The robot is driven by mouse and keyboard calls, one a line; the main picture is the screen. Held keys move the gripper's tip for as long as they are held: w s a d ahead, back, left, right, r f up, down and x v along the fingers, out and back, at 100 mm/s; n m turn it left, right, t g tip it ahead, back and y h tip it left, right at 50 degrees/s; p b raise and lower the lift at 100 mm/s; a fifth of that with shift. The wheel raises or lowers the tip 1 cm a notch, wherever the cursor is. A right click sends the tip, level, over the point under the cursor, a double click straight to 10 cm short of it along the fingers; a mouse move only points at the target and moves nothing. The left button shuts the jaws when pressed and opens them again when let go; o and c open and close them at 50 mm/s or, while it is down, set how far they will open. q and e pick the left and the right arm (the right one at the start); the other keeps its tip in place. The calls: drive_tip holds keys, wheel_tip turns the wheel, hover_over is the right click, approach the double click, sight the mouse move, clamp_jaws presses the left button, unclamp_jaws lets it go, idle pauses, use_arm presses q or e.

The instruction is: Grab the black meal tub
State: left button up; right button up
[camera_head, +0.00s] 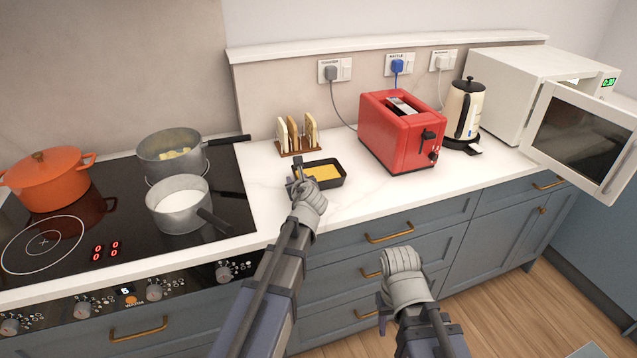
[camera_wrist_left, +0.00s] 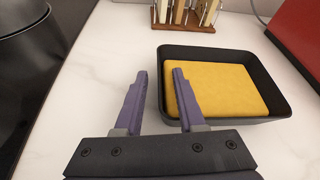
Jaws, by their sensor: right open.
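The black meal tub (camera_head: 341,182) stands on the white worktop with a flat yellow filling in it. It also shows in the left wrist view (camera_wrist_left: 276,110), upright and open-topped. My left gripper (camera_head: 298,168) is at the tub's left side. In the left wrist view its two purple fingers (camera_wrist_left: 157,72) are apart with nothing held between them. The tub's left wall appears between the fingertips there; I cannot tell whether they touch it. My right gripper (camera_head: 404,268) is open, low in front of the drawers, away from the tub.
A toast rack (camera_head: 298,150) stands just behind the tub. A red toaster (camera_head: 385,130) is to its right, with a kettle (camera_head: 464,112) and an open microwave (camera_head: 510,85) beyond. The hob with a saucepan (camera_head: 180,212) is left. Worktop in front of the toaster is clear.

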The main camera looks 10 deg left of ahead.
use_arm(q)
drive_tip(key=shift+w+a+f, duration=0.2)
drive_tip(key=shift+w, duration=0.1)
drive_tip(key=shift+s+r, duration=0.1)
clamp_jaws()
idle(1.1)
